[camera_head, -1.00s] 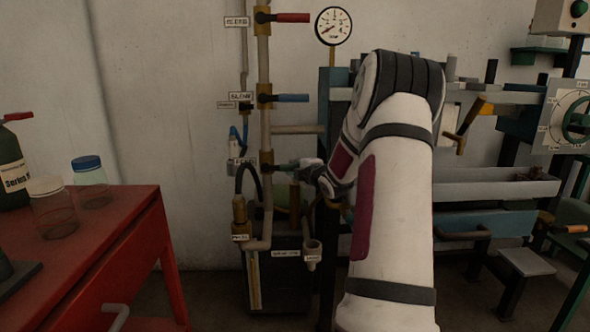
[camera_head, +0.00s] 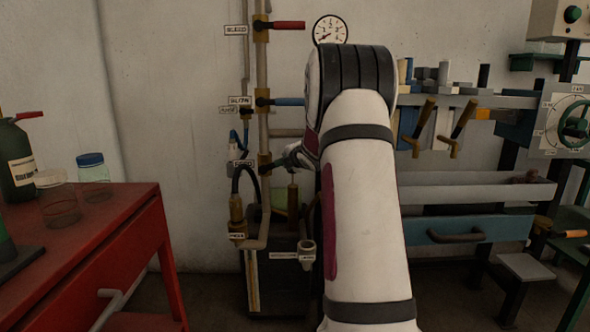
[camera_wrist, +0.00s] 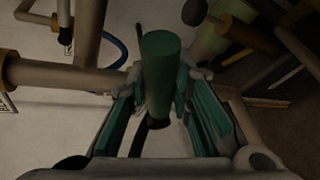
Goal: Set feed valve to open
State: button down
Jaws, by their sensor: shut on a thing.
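The feed valve (camera_head: 264,164) is the lowest of three valves on the upright pipe, beside a small label that is hard to read. Its green handle (camera_wrist: 160,70) stands between my jaws in the wrist view. My gripper (camera_wrist: 158,88) is shut on that handle, with teal pads on both sides of it. In the head view my gripper (camera_head: 296,156) is at the handle, right of the pipe, and mostly hides it. The handle seems to point right from the pipe, perhaps tilted slightly up; its exact angle is unclear.
Above are a blue-handled valve (camera_head: 289,101), a red-handled valve (camera_head: 289,25) and a gauge (camera_head: 331,30). A hose (camera_head: 237,185) and a funnel-like fitting (camera_head: 306,250) are close below. A red table (camera_head: 110,225) with jars stands left; a workbench (camera_head: 470,195) stands right.

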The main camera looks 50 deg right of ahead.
jog(key=shift+w+a+r+n+g+h, duration=0.15)
jog(key=shift+w+a+r+n+g, duration=0.2)
jog(key=shift+r+n, duration=0.2)
jog(key=shift+w+a+r+n+g+h, duration=0.2)
jog(key=shift+w+r+n+g, duration=0.1)
jog(key=shift+r+n, duration=0.25)
jog(key=shift+w+a+r+n+g+h, duration=0.35)
jog(key=shift+w+a+r+n+g, duration=0.15)
jog(key=shift+w+r+n+g, duration=0.25)
jog(key=shift+w+a+r+n+g+h+p, duration=0.3)
jog(key=shift+w+a+r+n+g+h, duration=0.45)
jog(key=shift+n, duration=0.5)
jog(key=shift+w+a+r+n+g+p, duration=0.2)
jog(key=shift+w+a+n+g+p, duration=0.1)
jog(key=shift+w+a+n, duration=0.35)
jog(key=c, duration=1.5)
grip_release()
jog(key=shift+w, duration=0.1)
jog(key=shift+o, duration=0.4)
jog(key=shift+f, duration=0.1)
